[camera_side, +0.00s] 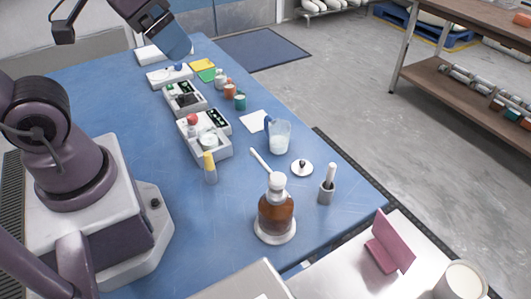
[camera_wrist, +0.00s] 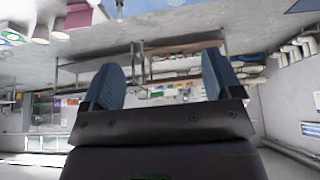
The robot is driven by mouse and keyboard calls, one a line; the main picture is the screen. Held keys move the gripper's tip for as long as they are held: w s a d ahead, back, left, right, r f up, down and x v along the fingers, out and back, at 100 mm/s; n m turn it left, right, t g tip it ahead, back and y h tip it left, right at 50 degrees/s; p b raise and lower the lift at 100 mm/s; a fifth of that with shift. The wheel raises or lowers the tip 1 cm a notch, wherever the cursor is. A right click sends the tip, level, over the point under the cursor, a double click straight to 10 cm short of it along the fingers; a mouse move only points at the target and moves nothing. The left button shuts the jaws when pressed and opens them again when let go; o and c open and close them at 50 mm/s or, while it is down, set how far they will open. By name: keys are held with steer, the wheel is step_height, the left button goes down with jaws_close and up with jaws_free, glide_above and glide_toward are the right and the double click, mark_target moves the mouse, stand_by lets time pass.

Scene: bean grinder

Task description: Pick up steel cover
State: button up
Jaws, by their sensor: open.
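A small round pale lid with a dark knob (camera_side: 301,168) lies flat on the blue table; it looks most like the steel cover, but I cannot be sure of its material. My gripper (camera_side: 182,46) is raised at the top left of the side view, far from the lid. In the wrist view my gripper (camera_wrist: 165,72) shows two blue fingers spread wide with nothing between them. The wrist view looks out across the room, and the lid cannot be made out there.
White devices (camera_side: 204,148) line the table (camera_side: 120,100) farther back. A pink stand (camera_side: 390,240) sits at lower right.

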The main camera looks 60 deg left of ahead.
steer(key=m+g, duration=0.6)
steer(key=m, duration=0.9)
glide_above(303, 162)
steer(key=f, duration=2.9)
steer(key=shift+w+d+f, duration=0.1)
steer(key=shift+d+f, duration=0.15)
steer(key=shift+f, duration=0.15)
steer(key=shift+a+f, duration=0.15)
steer(key=shift+f, duration=1.2)
steer(key=shift+a+f, duration=0.15)
steer(key=shift+f, duration=1.15)
steer(key=c, duration=1)
